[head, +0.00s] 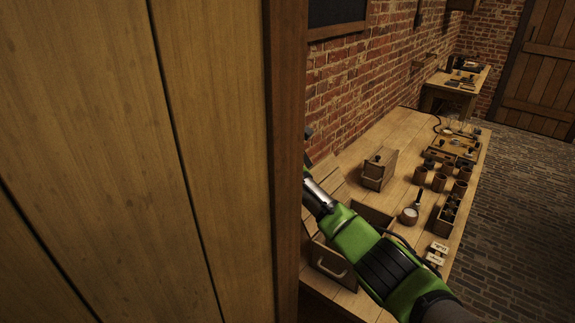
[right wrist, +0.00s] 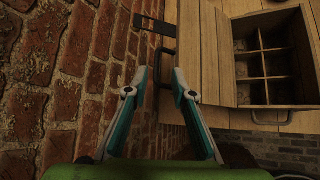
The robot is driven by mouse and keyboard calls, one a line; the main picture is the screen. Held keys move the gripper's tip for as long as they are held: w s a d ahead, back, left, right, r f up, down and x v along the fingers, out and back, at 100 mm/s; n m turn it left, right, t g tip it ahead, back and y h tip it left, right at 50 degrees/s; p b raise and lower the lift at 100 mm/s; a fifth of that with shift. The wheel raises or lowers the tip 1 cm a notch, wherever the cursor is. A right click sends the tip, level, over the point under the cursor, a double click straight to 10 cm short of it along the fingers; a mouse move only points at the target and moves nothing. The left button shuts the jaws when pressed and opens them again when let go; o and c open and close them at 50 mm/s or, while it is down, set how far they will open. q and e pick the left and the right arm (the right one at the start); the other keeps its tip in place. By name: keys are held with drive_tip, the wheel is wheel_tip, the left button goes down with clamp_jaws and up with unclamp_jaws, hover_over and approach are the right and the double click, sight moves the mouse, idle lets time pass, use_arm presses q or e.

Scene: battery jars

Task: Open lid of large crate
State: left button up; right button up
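The large crate (right wrist: 267,113) shows in the right wrist view with its top open and several dark compartments inside. Its wooden lid (right wrist: 204,60) stands swung back on the brick-wall side, with a black handle (right wrist: 165,68) on it. My right gripper (right wrist: 158,76) is open; its fingertips are close to the lid handle, and I cannot tell whether they touch it. In the head view the crate's front with a metal handle (head: 330,264) shows beside the panel edge, and my green right arm covers much of the crate. My left gripper is not in view.
A large wooden panel (head: 130,160) fills the left of the head view. The brick wall (right wrist: 50,80) is close beside my right gripper.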

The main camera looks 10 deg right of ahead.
drive_tip(key=shift+v, duration=2.6)
